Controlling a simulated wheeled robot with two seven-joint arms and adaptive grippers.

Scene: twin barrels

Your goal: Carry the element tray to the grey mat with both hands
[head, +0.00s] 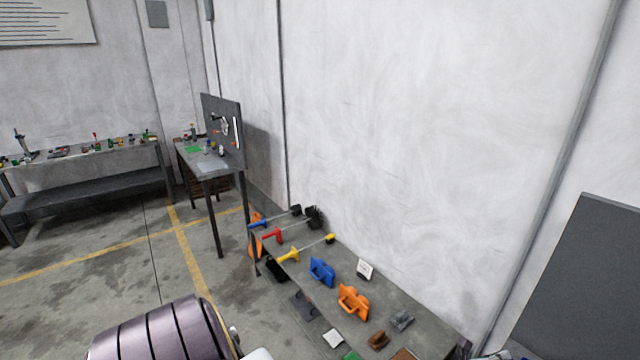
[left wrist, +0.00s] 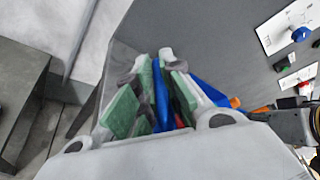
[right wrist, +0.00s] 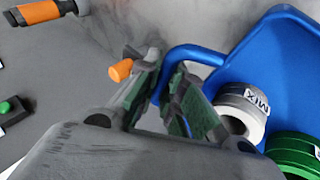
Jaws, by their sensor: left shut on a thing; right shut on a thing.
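The blue element tray (right wrist: 288,45) shows at the right of the right wrist view, with a looped handle on its near side. A white ring marked with letters (right wrist: 240,108) and a green ring (right wrist: 296,152) lie in it. My right gripper (right wrist: 165,75) is shut on the handle. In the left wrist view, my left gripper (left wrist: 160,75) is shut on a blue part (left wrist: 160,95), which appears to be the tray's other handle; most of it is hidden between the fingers. Neither gripper nor the tray shows in the head view. I cannot identify the grey mat with certainty.
A bench (head: 400,285) with brushes and blue and orange handled pieces runs along the wall. A table with a pegboard (head: 223,130) and a long workbench (head: 85,155) stand farther left. Open floor (head: 110,265) lies between. A ribbed purple cylinder (head: 165,330) fills the bottom left.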

